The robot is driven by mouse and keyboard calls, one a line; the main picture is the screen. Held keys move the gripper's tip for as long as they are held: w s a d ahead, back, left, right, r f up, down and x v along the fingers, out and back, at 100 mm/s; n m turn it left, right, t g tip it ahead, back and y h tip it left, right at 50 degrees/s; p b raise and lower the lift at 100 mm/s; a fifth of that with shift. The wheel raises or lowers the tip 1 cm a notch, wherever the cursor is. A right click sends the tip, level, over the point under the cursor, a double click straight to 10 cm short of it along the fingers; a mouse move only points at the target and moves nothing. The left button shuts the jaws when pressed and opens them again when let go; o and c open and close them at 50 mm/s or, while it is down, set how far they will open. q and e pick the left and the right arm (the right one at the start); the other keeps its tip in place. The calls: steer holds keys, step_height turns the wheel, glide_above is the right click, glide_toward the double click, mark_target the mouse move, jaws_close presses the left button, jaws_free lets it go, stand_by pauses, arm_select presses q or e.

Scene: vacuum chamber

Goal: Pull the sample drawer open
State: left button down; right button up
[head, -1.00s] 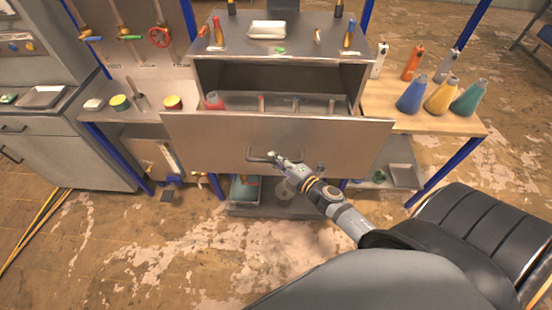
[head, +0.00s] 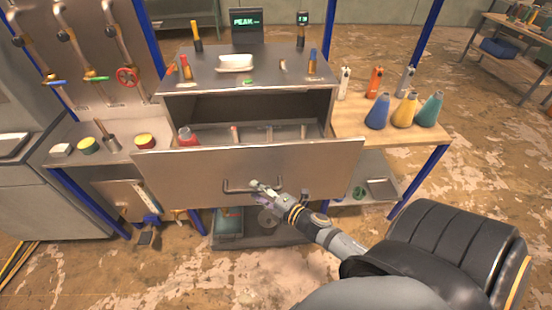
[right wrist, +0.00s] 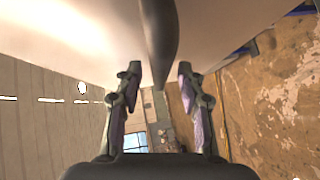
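The sample drawer (head: 190,178) under the instrument top is pulled out, its wide metal front standing well forward of the cabinet. Its contents show behind the front, including a red flask (head: 187,137) and several small upright items. The bar handle (head: 238,191) is on the drawer front. My right gripper (head: 262,188) is at the handle. In the right wrist view its two fingers (right wrist: 159,72) stand apart on either side of the dark handle (right wrist: 160,40), with a gap at each side. My left gripper is out of view.
The cabinet top (head: 210,75) holds a white dish (head: 236,63) and tools. Coloured flasks (head: 405,110) stand on the wooden bench at right. Tins and a mortar are on the left bench. A low shelf (head: 262,238) lies below the drawer. The floor in front is open.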

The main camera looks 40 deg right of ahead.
steer(key=v, duration=1)
steer(key=shift+s+r, duration=0.1)
stand_by(0.4)
steer(key=s+d+f+m+g+h+b, duration=0.1)
steer(key=s+d+f+m+g+h, duration=0.2)
steer(key=f, duration=0.6)
steer(key=s+d+f+m+g, duration=0.1)
steer(key=s+d+f+m, duration=0.2)
steer(key=f, duration=0.6)
steer(key=s+d+f+m+g+h+b, duration=0.1)
steer(key=d+f+m+g+h, duration=0.3)
steer(key=f, duration=0.6)
steer(key=s+a+f+m+g+y, duration=0.1)
steer(key=s+a+f+m+g, duration=0.2)
steer(key=s+f, duration=0.6)
steer(key=s+a+f+m+g+y, duration=0.1)
steer(key=s+a+f+m+g, duration=0.2)
steer(key=s+a+f+m, duration=0.3)
steer(key=s+f, duration=0.4)
steer(key=s, duration=0.1)
steer(key=shift+f+g+b, duration=0.15)
steer(key=shift+g+b, duration=0.15)
steer(key=shift+g, duration=0.1)
